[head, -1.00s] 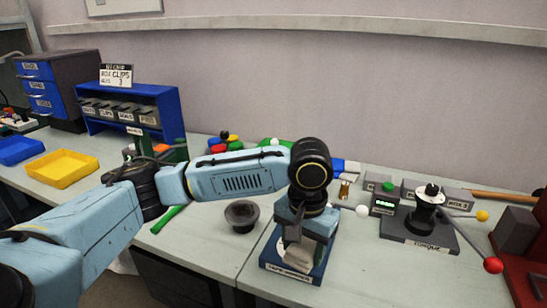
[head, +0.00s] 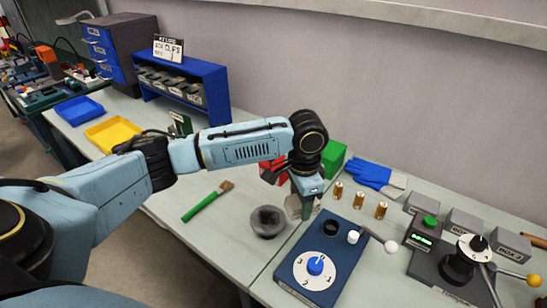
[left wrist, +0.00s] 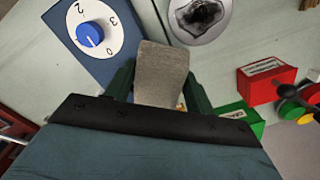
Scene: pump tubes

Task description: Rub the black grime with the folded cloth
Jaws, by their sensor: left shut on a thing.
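The black grime (head: 268,217) is a dark patch inside a round grey dish (head: 268,234) on the bench; it also shows at the top of the left wrist view (left wrist: 203,14). My left gripper (head: 306,192) is shut on the folded cloth (left wrist: 160,75), a grey-beige flat pad that sticks out beyond the fingers. In the head view the cloth (head: 298,207) hangs below the gripper, just right of the dish. In the left wrist view the cloth's tip is apart from the dish. My right gripper is out of view.
A blue dial box (head: 305,267) stands right of the dish. A green-handled brush (head: 205,203) lies left of it. Red (head: 270,170) and green (head: 334,157) boxes stand behind the gripper. Several brass cylinders (head: 359,200) and a lever device (head: 458,270) are at right.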

